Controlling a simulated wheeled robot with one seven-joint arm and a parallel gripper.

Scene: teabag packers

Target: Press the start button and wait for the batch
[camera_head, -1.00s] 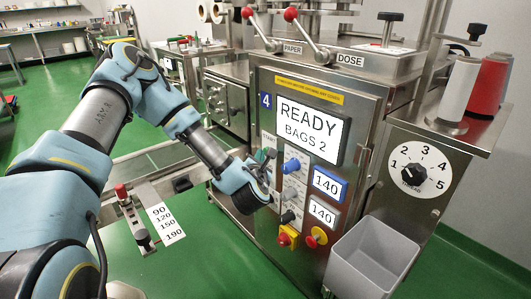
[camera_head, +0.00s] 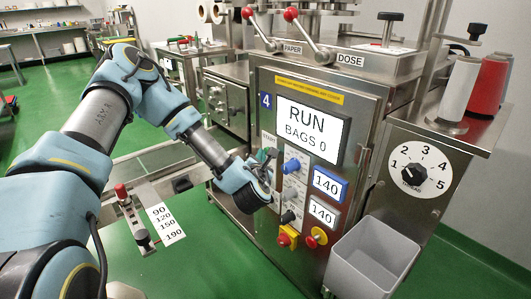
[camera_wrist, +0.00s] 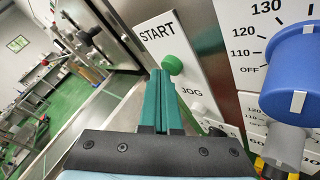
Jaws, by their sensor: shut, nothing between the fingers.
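The packing machine's display (camera_head: 308,131) reads RUN and BAGS 0. In the wrist view, the green round start button (camera_wrist: 173,65) sits on a white plate under the word START, with JOG below it. My gripper (camera_wrist: 161,74) is shut and empty, its green fingers together with their tips close to the button's lower left. I cannot tell whether they touch it. In the head view, my gripper (camera_head: 268,156) is at the left edge of the machine's control panel, and the start button is hidden there.
A blue knob (camera_wrist: 293,58) and a grey knob (camera_wrist: 284,143) stand out right of the fingers. Below are a red-and-yellow emergency switch (camera_head: 286,237) and a grey bin (camera_head: 371,258). Levers with red balls (camera_head: 291,14) rise on top.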

